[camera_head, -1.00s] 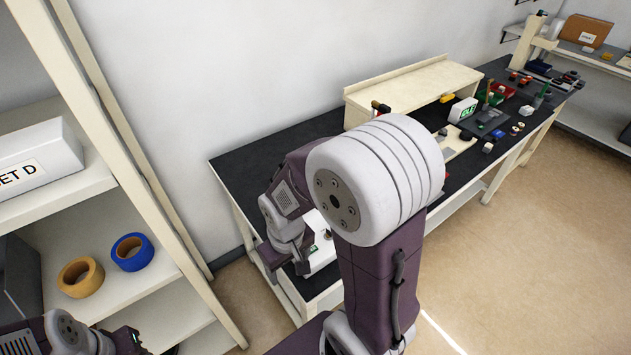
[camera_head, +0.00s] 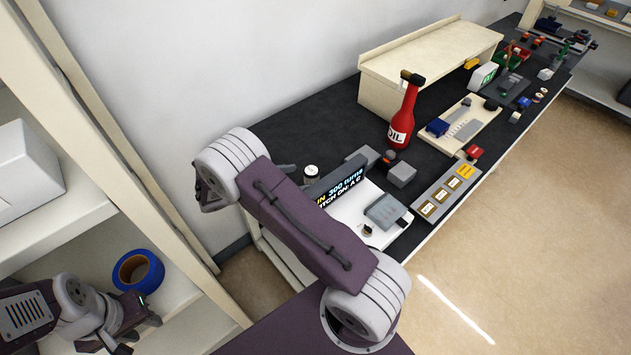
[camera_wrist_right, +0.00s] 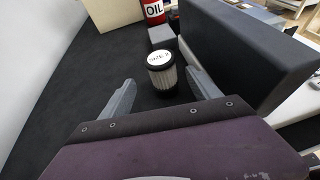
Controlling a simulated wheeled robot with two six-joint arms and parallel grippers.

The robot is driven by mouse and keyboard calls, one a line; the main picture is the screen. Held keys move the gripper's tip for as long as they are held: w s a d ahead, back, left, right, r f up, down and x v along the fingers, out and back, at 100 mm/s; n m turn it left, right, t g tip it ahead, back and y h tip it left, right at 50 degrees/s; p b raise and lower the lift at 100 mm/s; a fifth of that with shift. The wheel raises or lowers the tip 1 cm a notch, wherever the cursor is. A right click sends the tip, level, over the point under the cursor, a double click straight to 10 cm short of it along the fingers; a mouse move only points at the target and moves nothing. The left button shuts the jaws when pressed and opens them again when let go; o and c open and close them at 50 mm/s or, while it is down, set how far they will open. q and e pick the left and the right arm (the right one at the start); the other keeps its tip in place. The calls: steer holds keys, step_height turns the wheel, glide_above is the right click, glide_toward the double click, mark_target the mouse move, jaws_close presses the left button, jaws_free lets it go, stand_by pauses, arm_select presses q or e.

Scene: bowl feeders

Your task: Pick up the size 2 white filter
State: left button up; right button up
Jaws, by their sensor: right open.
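The white filter (camera_wrist_right: 163,78) stands upright on the dark bench top in the right wrist view. My arm hides most of this gripper in the head view. My left gripper (camera_head: 134,326) is by the shelf at lower left; its jaw opening is unclear.
The display panel (camera_wrist_right: 248,50) stands close right of the filter. A grey block (camera_wrist_right: 162,37) and a red oil bottle (camera_head: 402,120) are beyond it. A blue tape roll (camera_head: 138,272) lies on the shelf. Dark bench top left of the filter is clear.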

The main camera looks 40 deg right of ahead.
mark_target(304, 177)
steer(key=shift+s+a+r, duration=0.1)
steer(key=shift+r, duration=0.05)
steer(key=shift+s+d, duration=0.1)
steer(key=shift+d, duration=0.1)
steer(key=x, duration=0.3)
steer(key=shift+d, duration=0.15)
steer(key=p+x, duration=0.1)
steer(key=x, duration=0.3)
steer(key=shift+s+d, duration=0.15)
steer(key=shift+d, duration=0.2)
steer(key=shift+d+f, duration=0.3)
steer(key=shift+a, duration=0.1)
steer(key=c, duration=1.5)
